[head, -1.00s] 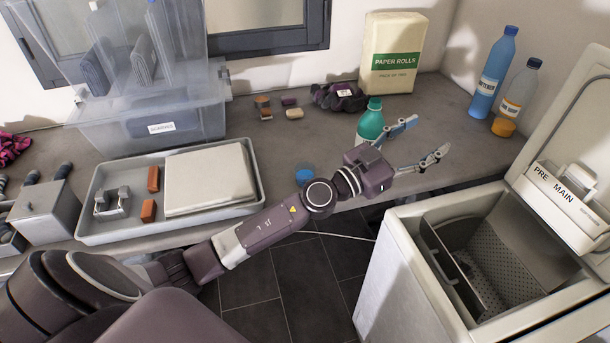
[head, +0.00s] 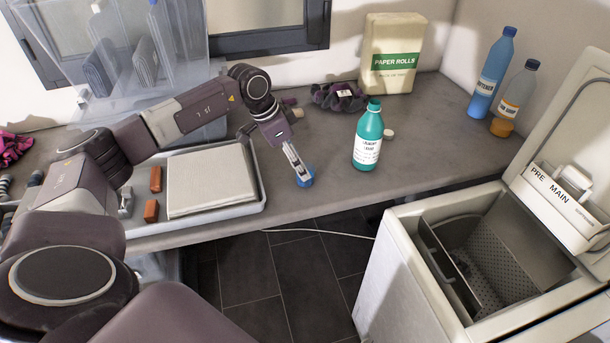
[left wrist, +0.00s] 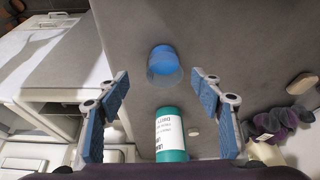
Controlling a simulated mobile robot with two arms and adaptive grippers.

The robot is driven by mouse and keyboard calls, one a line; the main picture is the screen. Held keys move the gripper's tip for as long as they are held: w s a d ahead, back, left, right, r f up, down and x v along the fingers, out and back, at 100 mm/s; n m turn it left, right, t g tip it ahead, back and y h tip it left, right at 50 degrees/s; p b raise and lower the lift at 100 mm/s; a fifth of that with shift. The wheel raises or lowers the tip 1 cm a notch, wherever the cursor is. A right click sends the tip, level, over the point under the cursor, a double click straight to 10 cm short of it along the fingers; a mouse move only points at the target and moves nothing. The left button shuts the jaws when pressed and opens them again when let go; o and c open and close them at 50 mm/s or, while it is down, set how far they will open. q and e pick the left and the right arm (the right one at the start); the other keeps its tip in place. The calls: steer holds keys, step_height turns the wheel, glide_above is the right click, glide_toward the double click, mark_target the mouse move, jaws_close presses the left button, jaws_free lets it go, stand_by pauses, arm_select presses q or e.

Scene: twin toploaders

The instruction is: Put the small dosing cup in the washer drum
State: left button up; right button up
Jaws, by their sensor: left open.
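The small dosing cup (head: 304,180), blue and partly see-through, is near the counter's front edge, partly hidden by my left gripper (head: 298,166) in the head view. In the left wrist view the cup (left wrist: 164,66) shows between and beyond the two blue-padded fingers of the gripper (left wrist: 160,84). The fingers are open, with visible room on both sides of the cup. The washer (head: 390,270) stands open at the right; its perforated drum (head: 500,262) shows below the raised lid. My right gripper is in neither view.
A teal bottle (head: 368,140) stands right of the cup, with a small pale disc (head: 388,133) beside it. A grey tray (head: 190,223) holding a pale slab lies to the left.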

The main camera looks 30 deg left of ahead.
arm_select(q)
steer(key=x, duration=0.1)
steer(key=p+x, duration=0.1)
steer(key=x, duration=0.1)
steer(key=p+x, duration=0.1)
steer(key=x, duration=0.1)
steer(key=shift+w+a+f, duration=0.15)
steer(key=shift+w, duration=0.25)
steer(key=shift+w+f, duration=0.1)
steer(key=shift+f, duration=0.3)
steer(key=shift+c, duration=0.4)
steer(key=shift+r, duration=0.1)
steer(key=c, duration=1.3)
steer(key=shift+c, duration=0.2)
